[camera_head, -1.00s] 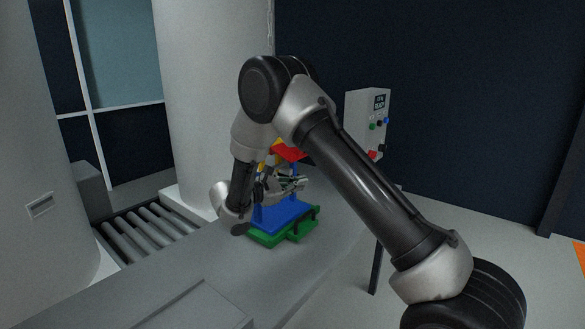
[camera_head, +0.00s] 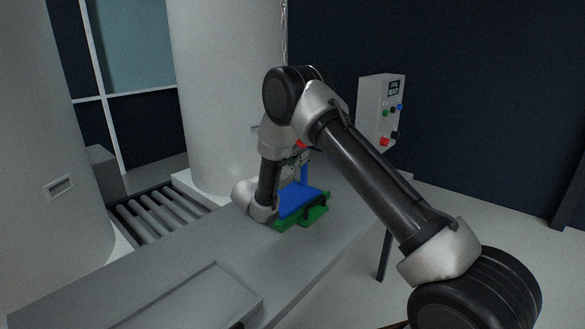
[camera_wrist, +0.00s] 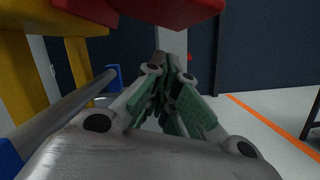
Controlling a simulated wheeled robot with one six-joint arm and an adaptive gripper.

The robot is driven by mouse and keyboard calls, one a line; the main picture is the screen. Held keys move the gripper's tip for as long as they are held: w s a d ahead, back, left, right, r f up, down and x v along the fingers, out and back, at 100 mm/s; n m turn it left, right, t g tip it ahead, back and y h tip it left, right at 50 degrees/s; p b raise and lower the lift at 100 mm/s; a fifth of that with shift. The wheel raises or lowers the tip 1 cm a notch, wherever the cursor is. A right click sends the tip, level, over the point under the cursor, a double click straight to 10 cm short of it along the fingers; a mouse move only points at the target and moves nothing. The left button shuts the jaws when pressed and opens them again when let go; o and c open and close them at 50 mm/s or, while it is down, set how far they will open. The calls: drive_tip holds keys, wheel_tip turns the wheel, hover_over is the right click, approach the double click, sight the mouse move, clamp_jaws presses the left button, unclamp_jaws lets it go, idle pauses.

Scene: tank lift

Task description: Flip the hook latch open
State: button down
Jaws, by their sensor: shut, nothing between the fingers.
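The coloured fixture stands on the grey bench in the head view, with a green base (camera_head: 318,214), a blue body (camera_head: 302,199) and a red part (camera_head: 301,144) mostly hidden behind my arm. In the wrist view a red part (camera_wrist: 170,10) hangs close above my gripper, with a yellow frame (camera_wrist: 22,75) and a grey bar (camera_wrist: 65,108) with blue ends at left. My gripper (camera_wrist: 168,98) is shut and empty, its green-padded fingers together below the red part. A grey upright (camera_wrist: 173,42) shows beyond the fingertips. I cannot tell which part is the hook latch.
The bench (camera_head: 190,262) is clear in front of the fixture. A roller conveyor (camera_head: 158,217) lies at left beside large pale columns (camera_head: 228,90). A control box (camera_head: 378,112) with coloured buttons stands behind at right. Open floor lies right of the fixture.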

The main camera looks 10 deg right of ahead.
drive_tip(key=shift+s+d+r, duration=0.15)
drive_tip(key=shift+s+r, duration=0.05)
drive_tip(key=shift+r, duration=0.4)
drive_tip(key=shift+s+d+r, duration=0.15)
drive_tip(key=shift+r, duration=0.4)
drive_tip(key=shift+s+d+r+n, duration=0.2)
drive_tip(key=shift+r+n, duration=0.15)
drive_tip(key=shift+r, duration=0.2)
drive_tip(key=shift+s+d+r+n, duration=0.1)
drive_tip(key=shift+s+r+n, duration=0.1)
drive_tip(key=shift+r+n, duration=0.25)
